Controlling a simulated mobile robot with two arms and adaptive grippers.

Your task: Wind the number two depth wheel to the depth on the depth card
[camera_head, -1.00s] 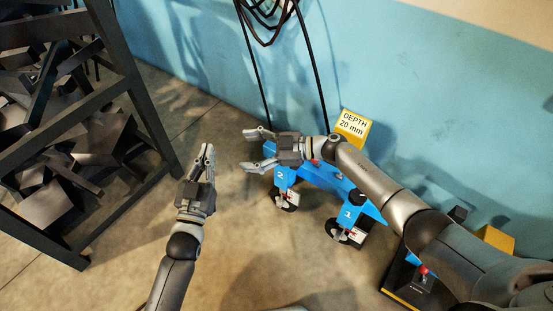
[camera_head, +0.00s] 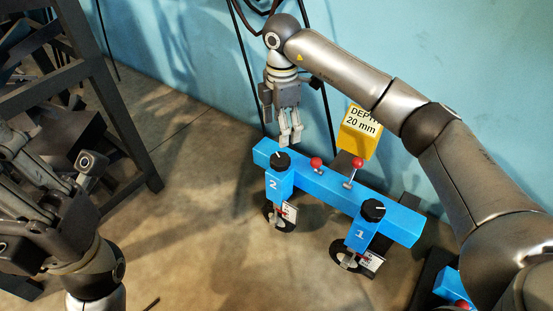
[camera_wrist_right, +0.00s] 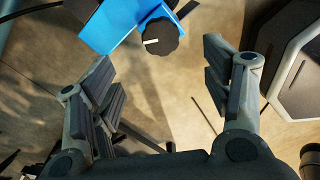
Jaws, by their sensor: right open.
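The number two depth wheel is a black knob (camera_head: 280,160) with a white mark, at the left end of a blue beam (camera_head: 325,185). It also shows in the right wrist view (camera_wrist_right: 160,38). Below it hangs a white scale with a red pointer (camera_head: 287,211), too small to read.
The number one wheel (camera_head: 372,210) sits at the beam's right end. Two red-topped levers (camera_head: 316,163) (camera_head: 357,163) stand between the wheels. A dark metal rack (camera_head: 110,110) fills the left. Black cables hang on the blue wall. Floor left of the beam is clear.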

